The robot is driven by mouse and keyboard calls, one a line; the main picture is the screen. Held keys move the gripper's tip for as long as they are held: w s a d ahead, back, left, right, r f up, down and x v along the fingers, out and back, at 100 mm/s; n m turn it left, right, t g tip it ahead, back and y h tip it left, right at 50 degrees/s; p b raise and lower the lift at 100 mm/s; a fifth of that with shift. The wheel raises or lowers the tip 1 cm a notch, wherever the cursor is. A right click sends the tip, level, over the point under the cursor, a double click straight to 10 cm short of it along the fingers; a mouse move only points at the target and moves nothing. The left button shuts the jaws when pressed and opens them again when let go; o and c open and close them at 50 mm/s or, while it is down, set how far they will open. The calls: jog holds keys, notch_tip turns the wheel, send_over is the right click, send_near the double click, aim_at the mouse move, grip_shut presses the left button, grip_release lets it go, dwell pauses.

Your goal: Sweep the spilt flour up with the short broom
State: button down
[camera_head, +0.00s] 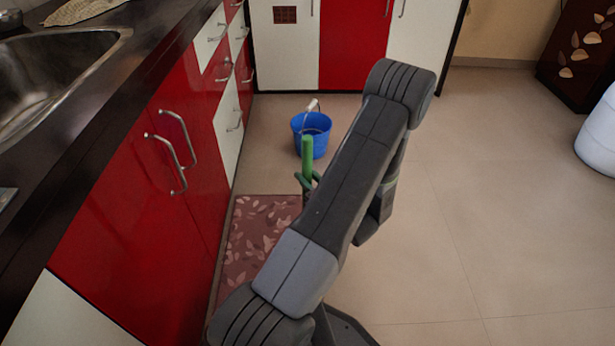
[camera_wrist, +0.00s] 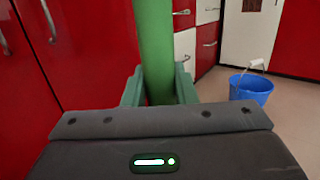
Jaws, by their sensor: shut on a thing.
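My gripper (camera_wrist: 159,90) is shut on a green handle (camera_wrist: 156,40), which stands upright between its two fingers in the wrist view. In the head view the top of the green handle (camera_head: 308,152) shows beside my arm, with part of my gripper (camera_head: 307,181) just below it. The handle looks like that of the short broom, but its bristle end is hidden in both views. I see no spilt flour in either view; my arm covers part of the floor.
A blue bucket (camera_head: 312,133) stands on the floor beyond the handle. A brown leaf-patterned mat (camera_head: 255,235) lies along the red and white cabinets (camera_head: 150,220) on the left. A white rounded object (camera_head: 598,135) is at the right edge. The tiled floor on the right is clear.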

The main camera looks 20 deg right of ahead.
jog(key=shift+a, duration=0.15)
dwell(0.5)
jog(key=shift+w+a+b, duration=0.15)
jog(key=shift+w+a, duration=0.1)
jog(key=shift+a, duration=0.5)
jog(key=shift+w+a+b, duration=0.15)
jog(key=shift+w+a, duration=0.05)
jog(key=shift+a, duration=0.55)
jog(key=shift+w+a, duration=0.15)
jog(key=shift+a, duration=0.35)
jog(key=shift+w+a, duration=0.15)
jog(key=shift+a, duration=0.5)
jog(key=shift+w+a+b, duration=0.3)
jog(key=shift+a+b, duration=0.1)
jog(key=shift+a, duration=0.55)
jog(key=shift+r, duration=0.1)
